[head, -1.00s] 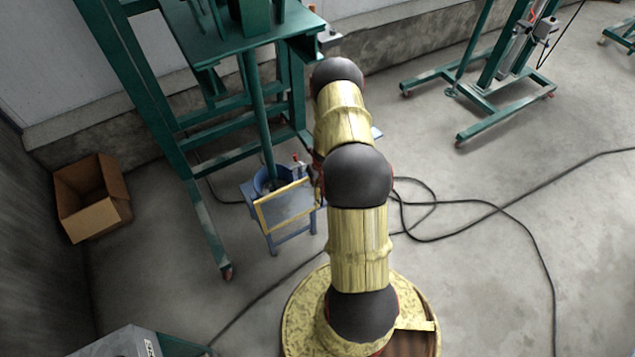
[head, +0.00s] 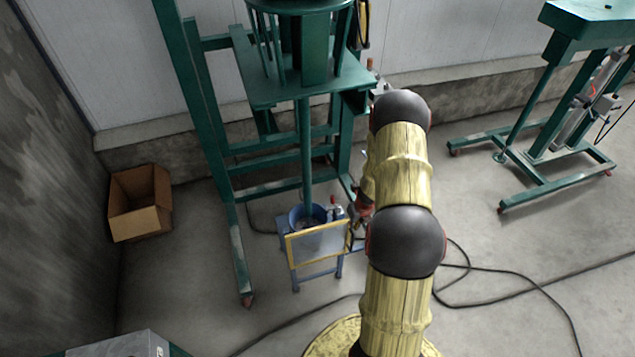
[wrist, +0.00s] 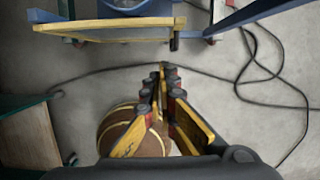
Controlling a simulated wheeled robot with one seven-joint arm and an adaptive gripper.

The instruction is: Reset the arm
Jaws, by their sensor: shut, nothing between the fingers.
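My arm, with yellow links and dark round joints, rises from the lower middle of the head view and bends away toward the green frame. My gripper (wrist: 163,75) shows in the wrist view with its yellow and black fingers shut and nothing between them. It hangs in the air above the grey floor, near the yellow-edged panel of the small blue stand. In the head view the gripper is mostly hidden behind my arm.
A green frame (head: 240,245) stands by the wall, with a blue bucket (head: 298,215) and small blue stand (head: 292,280) at its foot. An open cardboard box (head: 140,222) sits at left. Another green stand (head: 545,185) is at right. A black cable (head: 515,292) lies on the floor.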

